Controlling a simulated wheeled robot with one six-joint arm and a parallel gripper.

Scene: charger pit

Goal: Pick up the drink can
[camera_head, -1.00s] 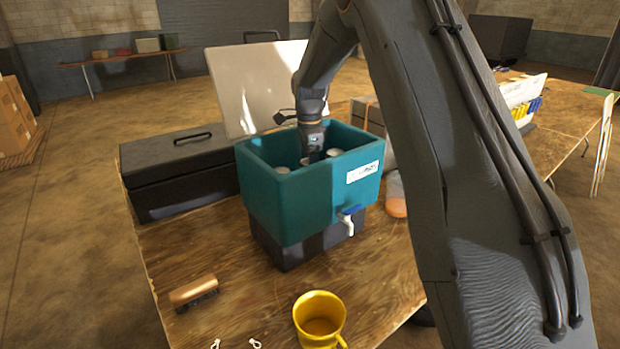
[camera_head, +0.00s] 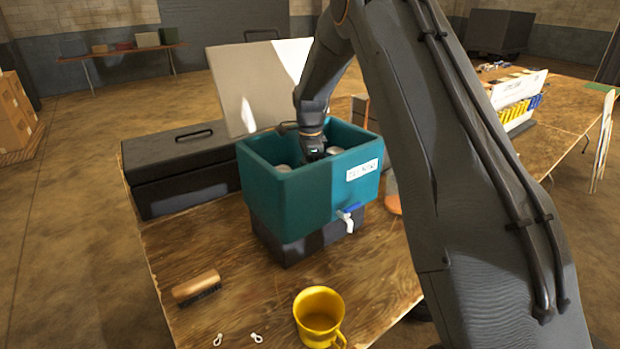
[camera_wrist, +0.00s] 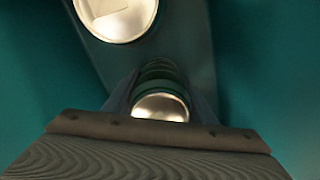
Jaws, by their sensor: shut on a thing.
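A drink can (camera_wrist: 160,107) with a silvery top is between the fingers of my gripper (camera_wrist: 160,98) in the wrist view, and the gripper is shut on it. In the head view my gripper (camera_head: 314,153) reaches down into the teal cooler (camera_head: 290,205), and the held can and fingertips are hidden there. Another can (camera_wrist: 116,14) shows its round silvery top farther up in the wrist view. In the head view, can tops show beside my gripper, one at the left (camera_head: 283,168) and one at the right (camera_head: 334,150).
The cooler's teal walls surround my gripper closely. Its pale lid (camera_head: 250,85) stands open behind. A black case (camera_head: 180,168) is at the left. A brush (camera_head: 196,288) and a yellow mug (camera_head: 319,316) stand in front, near a white tap (camera_head: 348,220).

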